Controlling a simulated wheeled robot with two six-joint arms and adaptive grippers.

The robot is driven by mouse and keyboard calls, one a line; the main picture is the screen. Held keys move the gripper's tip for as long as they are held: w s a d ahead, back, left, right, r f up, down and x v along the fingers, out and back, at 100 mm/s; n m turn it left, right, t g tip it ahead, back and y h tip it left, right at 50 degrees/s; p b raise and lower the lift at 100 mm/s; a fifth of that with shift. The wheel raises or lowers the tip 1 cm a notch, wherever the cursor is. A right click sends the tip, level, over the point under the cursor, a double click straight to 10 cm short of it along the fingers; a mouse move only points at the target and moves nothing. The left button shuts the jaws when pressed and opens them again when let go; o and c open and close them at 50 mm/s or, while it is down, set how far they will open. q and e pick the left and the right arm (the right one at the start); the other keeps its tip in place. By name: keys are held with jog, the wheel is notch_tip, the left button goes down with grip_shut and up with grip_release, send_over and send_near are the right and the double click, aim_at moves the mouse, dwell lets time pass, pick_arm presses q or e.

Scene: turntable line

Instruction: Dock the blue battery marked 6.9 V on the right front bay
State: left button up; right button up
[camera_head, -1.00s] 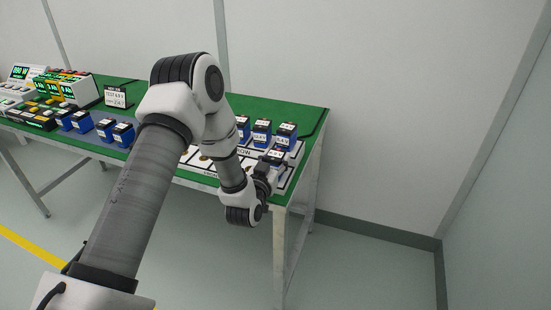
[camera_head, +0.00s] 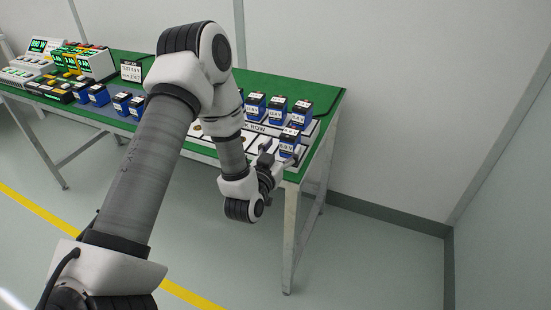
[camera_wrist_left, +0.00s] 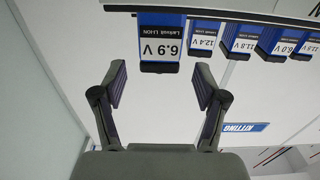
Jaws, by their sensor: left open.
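The blue battery marked 6.9 V (camera_head: 289,143) stands upright at the front right of the white board (camera_head: 254,142), near the table's right end. In the left wrist view its label (camera_wrist_left: 161,46) faces me, just past the fingertips. My left gripper (camera_head: 272,165) is open and empty in front of the battery. In the left wrist view its fingers (camera_wrist_left: 160,78) are spread to either side of the battery's line, with a gap to the battery. The bay under the battery is hidden. My right gripper is not in view.
Several blue batteries (camera_head: 277,110) stand in a row behind, at the back of the board. More batteries (camera_head: 122,104), a small sign (camera_head: 131,70) and lit instruments (camera_head: 83,61) stand on the left of the green table (camera_head: 300,88). The floor to the right is clear.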

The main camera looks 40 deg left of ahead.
pick_arm(q)
jog(key=v, duration=0.5)
jog(key=s+d+f+m+g+h, duration=0.15)
jog(key=s+d+f+g, duration=0.25)
jog(key=f, duration=0.5)
jog(key=s+d+f+m+g+h, duration=0.15)
jog(key=s+d+f+g, duration=0.25)
jog(key=f, duration=0.5)
jog(key=s+d+f+g, duration=0.1)
jog(key=s+f+g, duration=0.2)
jog(key=s, duration=0.3)
jog(key=s+d+f+g, duration=0.1)
jog(key=s+f+g, duration=0.2)
jog(key=s, duration=0.3)
jog(key=s+d+f+g+h, duration=0.1)
jog(key=s+f+g, duration=0.2)
jog(key=s, duration=0.3)
jog(key=shift+s+d+f+n+g, duration=0.3)
jog(key=shift+s+f+n+g, duration=0.1)
jog(key=shift+f, duration=0.1)
